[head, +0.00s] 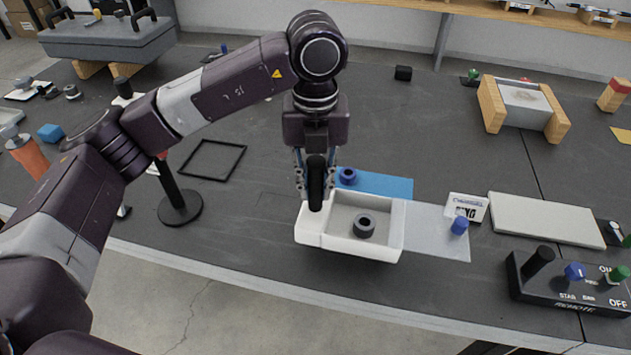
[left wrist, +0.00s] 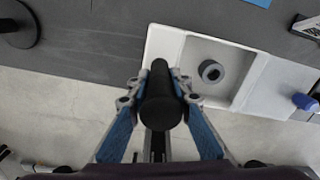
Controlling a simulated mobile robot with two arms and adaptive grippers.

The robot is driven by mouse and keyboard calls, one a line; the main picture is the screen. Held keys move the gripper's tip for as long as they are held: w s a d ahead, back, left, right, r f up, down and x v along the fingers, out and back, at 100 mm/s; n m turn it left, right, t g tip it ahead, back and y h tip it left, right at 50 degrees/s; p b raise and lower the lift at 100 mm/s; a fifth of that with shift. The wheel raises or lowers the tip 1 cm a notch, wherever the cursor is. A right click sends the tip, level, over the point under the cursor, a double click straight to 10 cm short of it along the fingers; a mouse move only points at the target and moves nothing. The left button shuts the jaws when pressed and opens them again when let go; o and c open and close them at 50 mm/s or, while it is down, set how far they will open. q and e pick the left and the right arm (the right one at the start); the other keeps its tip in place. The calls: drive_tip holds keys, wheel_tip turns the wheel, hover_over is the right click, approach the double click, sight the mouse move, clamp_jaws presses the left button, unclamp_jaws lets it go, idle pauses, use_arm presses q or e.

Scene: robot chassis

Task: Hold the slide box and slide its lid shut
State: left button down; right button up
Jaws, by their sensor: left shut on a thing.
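The white slide box (head: 318,239) sits near the front edge of the dark bench. Its tray is open at the top and a dark grey ring (head: 364,226) lies inside. The pale translucent lid (head: 432,232) sticks out to the right of the box, with a blue knob (head: 459,226) near its far end. My left gripper (head: 315,190) is shut on the upright black handle (head: 316,172) at the box's left end. In the left wrist view the fingers flank this handle (left wrist: 160,98). My right gripper is not seen.
A blue plate (head: 385,185) with a blue ring lies just behind the box. A small white sign (head: 466,207) and a pale slab (head: 545,220) stand to the right of the lid. A black remote panel with knobs (head: 570,285) is at front right.

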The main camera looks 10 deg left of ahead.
sight(316, 204)
use_arm(q)
drive_tip(key=shift+f+b, duration=0.55)
drive_tip(key=shift+f, duration=0.35)
drive_tip(key=shift+f+b, duration=0.5)
drive_tip(key=shift+f, duration=0.2)
drive_tip(key=shift+f+b, duration=0.55)
drive_tip(key=shift+f, duration=0.45)
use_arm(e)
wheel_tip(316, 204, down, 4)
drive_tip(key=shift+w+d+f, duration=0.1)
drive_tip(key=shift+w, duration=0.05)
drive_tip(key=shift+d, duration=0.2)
use_arm(q)
drive_tip(key=shift+f+b, duration=0.1)
drive_tip(key=shift+b, duration=0.3)
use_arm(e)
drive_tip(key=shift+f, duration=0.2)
